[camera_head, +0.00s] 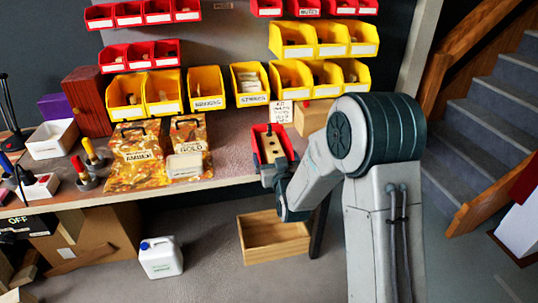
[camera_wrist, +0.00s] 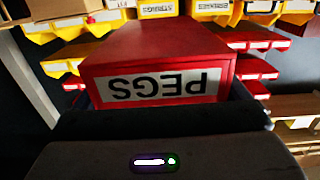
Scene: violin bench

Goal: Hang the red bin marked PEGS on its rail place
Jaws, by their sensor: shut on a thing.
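The red bin marked PEGS (camera_head: 284,139) is held over the front part of the bench, with some light wooden contents showing in its top. In the wrist view the bin (camera_wrist: 150,57) fills the middle, its white PEGS label upside down in the picture. My gripper (camera_head: 272,168) is shut on the bin; in the wrist view its dark jaws (camera_wrist: 165,108) lie at both sides of it. The fingertips are partly hidden. Rows of red bins hang on the wall at upper left (camera_head: 140,54); the wall right of this row's last bin is bare.
Yellow bins stand or hang behind, including the STRINGS bin (camera_head: 250,84) and other yellow bins (camera_head: 295,40). Two amber bags (camera_head: 138,160) lie on the bench at left. A wooden crate (camera_head: 272,238) is on the floor.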

